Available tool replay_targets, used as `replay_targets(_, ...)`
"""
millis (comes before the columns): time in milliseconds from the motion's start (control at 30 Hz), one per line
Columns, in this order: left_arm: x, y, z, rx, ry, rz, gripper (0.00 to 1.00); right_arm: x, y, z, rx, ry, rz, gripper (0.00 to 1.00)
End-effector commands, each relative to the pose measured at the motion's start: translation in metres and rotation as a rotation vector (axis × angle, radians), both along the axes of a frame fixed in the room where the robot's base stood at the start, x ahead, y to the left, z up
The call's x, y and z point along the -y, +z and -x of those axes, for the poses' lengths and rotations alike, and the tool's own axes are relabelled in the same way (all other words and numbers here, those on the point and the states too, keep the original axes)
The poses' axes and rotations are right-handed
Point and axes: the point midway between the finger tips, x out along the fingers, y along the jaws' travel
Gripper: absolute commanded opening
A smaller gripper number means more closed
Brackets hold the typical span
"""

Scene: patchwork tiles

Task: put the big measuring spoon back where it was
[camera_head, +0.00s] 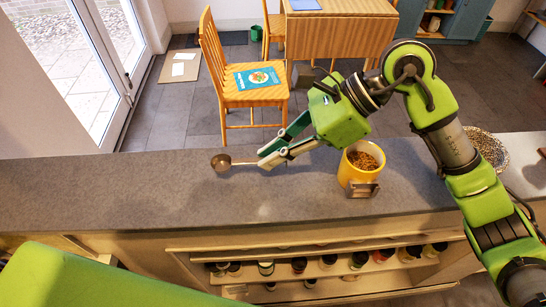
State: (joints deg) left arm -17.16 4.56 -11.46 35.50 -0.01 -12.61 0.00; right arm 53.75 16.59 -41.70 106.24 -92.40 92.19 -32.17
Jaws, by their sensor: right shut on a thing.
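The big measuring spoon (222,162) has a round, dark metallic bowl at the left and a short handle running right to my right gripper (265,159). My right gripper is shut on the handle and holds the spoon over the grey counter (130,190). I cannot tell how high above the counter the spoon is. A yellow pot (348,172) with brown, grainy contents stands on the counter right of the gripper fingers. My left gripper is not in view.
A small brown-grey block (362,190) is at the pot's front. A speckled round bowl or mat (487,148) lies at the right, partly behind my arm. The counter's left part is clear. Below it, open shelves (215,256) hold several jars. A wooden chair (255,97) stands beyond.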

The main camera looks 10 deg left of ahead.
Motion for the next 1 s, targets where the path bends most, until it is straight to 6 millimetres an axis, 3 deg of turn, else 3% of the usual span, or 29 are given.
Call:
replay_targets(33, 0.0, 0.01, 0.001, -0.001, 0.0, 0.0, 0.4, 0.0, -0.003, 0.001, -0.008, -0.001, 0.0, 0.0)
replay_targets(200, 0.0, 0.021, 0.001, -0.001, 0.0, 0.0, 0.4, 0.0, -0.023, 0.002, -0.006, 0.0, 0.0, 0.0)
replay_targets(633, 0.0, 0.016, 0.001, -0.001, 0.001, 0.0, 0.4, 0.0, -0.032, 0.001, -0.001, 0.001, 0.0, 0.0)
replay_targets(667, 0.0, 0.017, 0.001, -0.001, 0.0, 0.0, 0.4, 0.0, -0.03, 0.001, -0.001, 0.001, 0.0, 0.17)
replay_targets(700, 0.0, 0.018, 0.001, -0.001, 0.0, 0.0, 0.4, 0.0, -0.03, 0.001, -0.001, 0.0, 0.0, 0.26)
replay_targets(1000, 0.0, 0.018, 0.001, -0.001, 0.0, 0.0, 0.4, 0.0, -0.03, 0.001, -0.002, 0.0, -0.001, 0.26)
